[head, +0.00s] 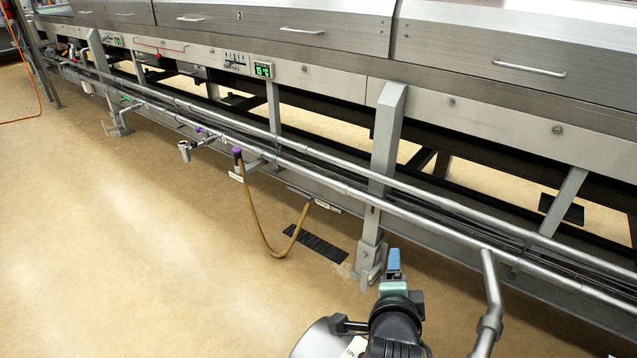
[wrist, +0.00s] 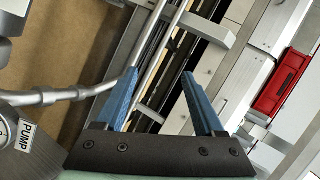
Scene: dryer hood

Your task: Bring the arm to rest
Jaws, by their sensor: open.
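My gripper (head: 393,262) shows low in the head view, right of centre, with one blue finger visible and my dark wrist below it. It appears in front of the foot of a grey support post. In the wrist view my gripper (wrist: 159,74) has its two blue fingers spread apart, with nothing held between them. Pipes, dark gaps and grey metal show past the fingers. How far the fingertips are from the pipes, I cannot tell.
The long metal dryer hood (head: 270,22) with handles crosses the top. Pipes (head: 410,215) run along its front, with a hanging brown hose (head: 268,240). A bent pipe (head: 490,300) stands right of my gripper. A PUMP label (wrist: 25,134) and red panel (wrist: 282,84) show. Left floor is clear.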

